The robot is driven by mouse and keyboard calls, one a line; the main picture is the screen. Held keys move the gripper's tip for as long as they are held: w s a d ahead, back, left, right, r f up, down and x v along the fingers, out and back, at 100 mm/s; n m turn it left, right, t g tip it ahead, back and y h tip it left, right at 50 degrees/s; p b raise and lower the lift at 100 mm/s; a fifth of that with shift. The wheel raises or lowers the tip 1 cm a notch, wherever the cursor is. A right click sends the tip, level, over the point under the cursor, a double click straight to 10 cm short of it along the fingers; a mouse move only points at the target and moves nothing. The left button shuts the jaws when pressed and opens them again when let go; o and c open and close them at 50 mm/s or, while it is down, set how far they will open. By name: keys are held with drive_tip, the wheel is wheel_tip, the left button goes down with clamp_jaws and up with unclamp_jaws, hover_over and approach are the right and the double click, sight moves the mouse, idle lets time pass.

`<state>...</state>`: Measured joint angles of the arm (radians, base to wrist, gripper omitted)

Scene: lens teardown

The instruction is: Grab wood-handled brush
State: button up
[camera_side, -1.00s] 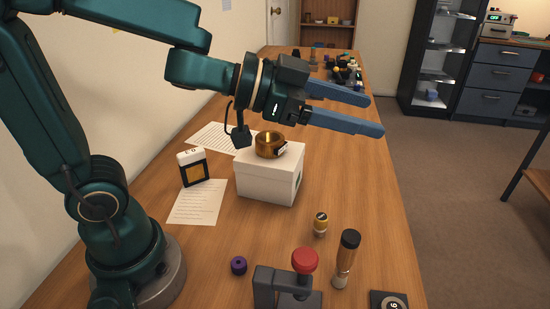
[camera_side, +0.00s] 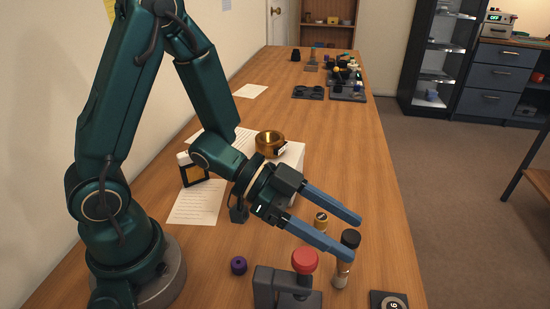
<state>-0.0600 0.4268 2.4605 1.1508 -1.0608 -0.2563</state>
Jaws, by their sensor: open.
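An upright item with a black top and a wood-coloured lower part (camera_side: 341,275) stands on the table at the front right; it looks like the wood-handled brush. My gripper (camera_side: 354,239) is open, with its two long blue fingers apart and nothing between them that I can be sure is held. In the picture the nearer fingertip crosses in front of the brush's middle, and the black top shows between the two fingertips. I cannot tell whether the finger touches it.
A small wood-and-black piece (camera_side: 320,219) stands behind the fingers. A dark clamp with a red knob (camera_side: 305,260) is left of the brush. A purple ring (camera_side: 238,265) lies further left. A dark square block (camera_side: 388,300) is at front right. A white box bears a brass ring (camera_side: 270,143).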

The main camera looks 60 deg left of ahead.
drive_tip(key=shift+a+f+x, duration=0.1)
drive_tip(key=shift+f+x, duration=0.1)
drive_tip(key=shift+x, duration=0.75)
drive_tip(key=shift+a+f+x, duration=0.1)
drive_tip(key=shift+f+x, duration=0.05)
drive_tip(key=shift+x, duration=0.75)
drive_tip(key=shift+f+x, duration=0.2)
drive_tip(key=shift+x, duration=0.75)
drive_tip(key=shift+s, duration=0.1)
clamp_jaws()
